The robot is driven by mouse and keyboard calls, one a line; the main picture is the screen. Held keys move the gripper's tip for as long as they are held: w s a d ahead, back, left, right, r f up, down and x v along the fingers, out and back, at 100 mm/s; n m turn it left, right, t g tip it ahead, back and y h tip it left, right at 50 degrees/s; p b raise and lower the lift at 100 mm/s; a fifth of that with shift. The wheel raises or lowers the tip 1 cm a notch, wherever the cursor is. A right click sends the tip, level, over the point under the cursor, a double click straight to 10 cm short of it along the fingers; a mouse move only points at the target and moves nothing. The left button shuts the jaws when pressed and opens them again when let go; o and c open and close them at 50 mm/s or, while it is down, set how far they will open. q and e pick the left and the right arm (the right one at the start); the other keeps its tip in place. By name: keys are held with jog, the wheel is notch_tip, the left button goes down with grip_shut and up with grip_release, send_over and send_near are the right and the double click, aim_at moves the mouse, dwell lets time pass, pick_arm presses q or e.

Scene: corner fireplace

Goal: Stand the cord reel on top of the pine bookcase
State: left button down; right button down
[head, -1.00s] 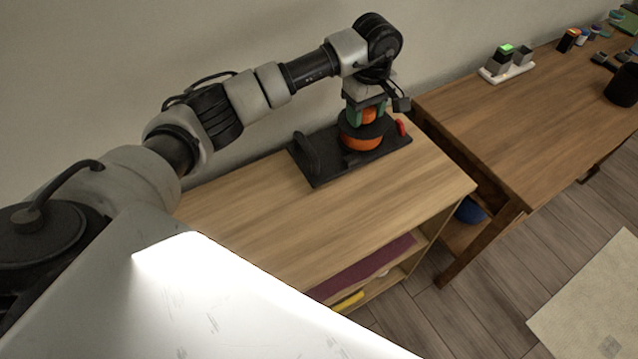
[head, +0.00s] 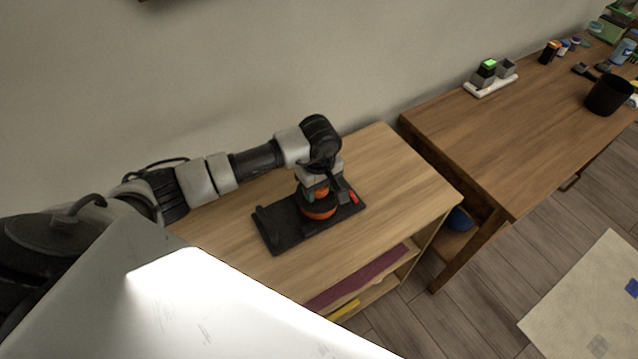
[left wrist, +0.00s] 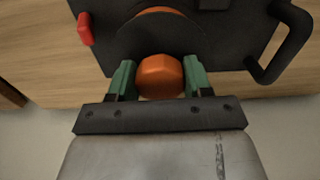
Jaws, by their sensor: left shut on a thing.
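The cord reel is a black plate (head: 285,230) with a raised handle at its left end, an orange drum (head: 319,211) and a small red part. It is level, over the top of the pine bookcase (head: 400,185), near the middle; I cannot tell whether it touches the wood. My left gripper (head: 316,190) comes down on it from above and is shut on its orange knob. In the left wrist view, the green finger pads (left wrist: 158,80) flank the orange knob (left wrist: 160,74), with the black plate (left wrist: 228,35) beyond. My right gripper is not in view.
A brown wooden table (head: 500,135) stands right of the bookcase, bearing a white tray with dark blocks (head: 490,85) and a black cup (head: 608,94). The wall runs behind. The bookcase's top is bare to the right of the reel. A pale rug (head: 590,300) lies on the floor.

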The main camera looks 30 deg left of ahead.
pick_arm(q)
jog(key=shift+f, duration=0.2)
jog(key=shift+c, duration=2.4)
grip_release()
jog(key=shift+r, duration=0.1)
jog(key=shift+r, duration=0.2)
notch_tip(320, 180, up, 12)
jog(key=b, duration=0.2)
jog(key=shift+f+b, duration=0.15)
jog(key=shift+b, duration=0.2)
jog(key=shift+f, duration=0.1)
